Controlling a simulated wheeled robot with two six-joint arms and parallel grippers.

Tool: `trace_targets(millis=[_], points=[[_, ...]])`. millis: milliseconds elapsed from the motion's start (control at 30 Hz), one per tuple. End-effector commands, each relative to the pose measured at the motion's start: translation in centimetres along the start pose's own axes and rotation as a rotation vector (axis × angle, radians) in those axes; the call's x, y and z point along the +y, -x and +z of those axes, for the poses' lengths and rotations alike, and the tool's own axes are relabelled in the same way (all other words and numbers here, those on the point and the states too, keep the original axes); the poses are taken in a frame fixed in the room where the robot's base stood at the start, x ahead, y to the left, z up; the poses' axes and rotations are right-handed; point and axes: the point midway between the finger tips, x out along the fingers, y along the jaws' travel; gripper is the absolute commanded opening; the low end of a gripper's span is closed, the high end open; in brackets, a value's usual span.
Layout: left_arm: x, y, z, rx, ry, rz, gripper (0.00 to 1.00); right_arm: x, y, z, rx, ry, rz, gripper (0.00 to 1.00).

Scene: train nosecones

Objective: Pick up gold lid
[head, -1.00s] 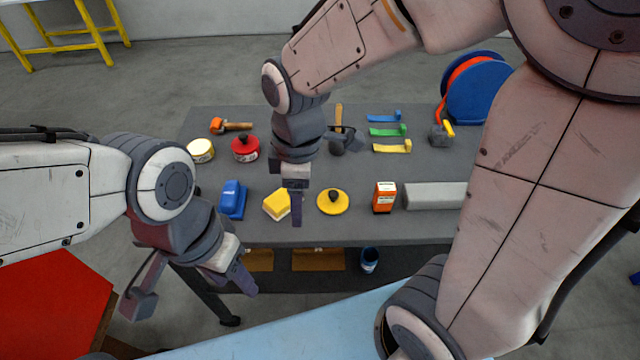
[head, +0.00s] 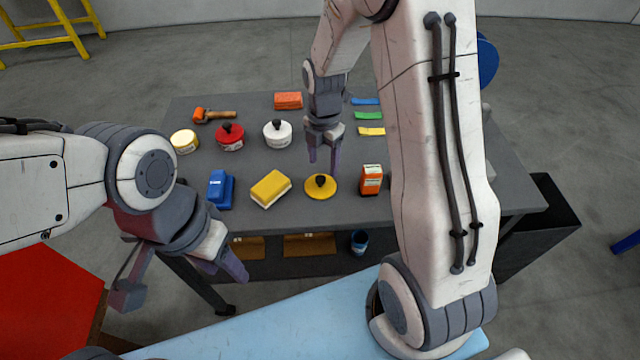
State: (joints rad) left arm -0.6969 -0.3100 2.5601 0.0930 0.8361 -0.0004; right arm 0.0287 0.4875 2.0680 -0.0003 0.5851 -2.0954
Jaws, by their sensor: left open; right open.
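The gold lid (head: 316,190) is a round yellow-gold disc with a dark knob on top. It lies on the grey table near the front edge, between a yellow sponge-like block and an orange box. My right gripper (head: 322,166) points down just above and behind the lid, with its fingers apart and nothing between them. I cannot tell whether a fingertip touches the knob. My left gripper (head: 180,285) is open and empty at the lower left, off the table's front edge.
The yellow block (head: 271,189), a blue object (head: 221,188) and the orange box (head: 371,180) stand in the front row. Behind are a red lid (head: 230,139), a white lid (head: 277,135) and a round tin (head: 184,141). My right arm hides the table's right part.

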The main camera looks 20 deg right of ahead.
Motion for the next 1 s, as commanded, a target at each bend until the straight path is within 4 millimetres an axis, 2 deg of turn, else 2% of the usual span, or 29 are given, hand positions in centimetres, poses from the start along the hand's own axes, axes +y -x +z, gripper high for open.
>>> trace_targets(millis=[233, 400, 667, 767, 833, 867, 1000], points=[[0.1, 1.3, -0.1, 0.0, 0.0, 0.0, 0.5, 0.4, -2.9, -0.6, 0.003, 0.001, -0.006, 0.67], [0.1, 1.4, -0.1, 0.0, 0.0, 0.0, 0.5, 0.4, -4.9, -0.5, 0.002, -0.001, -0.003, 0.67], [0.1, 1.4, -0.1, 0.0, 0.0, 0.0, 0.5, 0.5, -5.2, -0.5, 0.0, -0.001, 0.0, 0.67], [0.1, 1.4, -0.1, 0.0, 0.0, 0.0, 0.5, 0.5, -5.2, -0.5, 0.0, -0.001, 0.0, 0.33], [0.1, 1.4, -0.1, 0.0, 0.0, 0.0, 0.5, 0.5, -5.2, -0.5, 0.0, -0.001, -0.001, 0.06], [0.1, 1.4, -0.1, 0.0, 0.0, 0.0, 0.5, 0.5, -5.2, -0.5, 0.0, -0.001, -0.001, 0.0], [0.1, 1.4, -0.1, 0.0, 0.0, 0.0, 0.5, 0.5, -5.1, -0.5, 0.0, -0.001, 0.0, 0.0]])
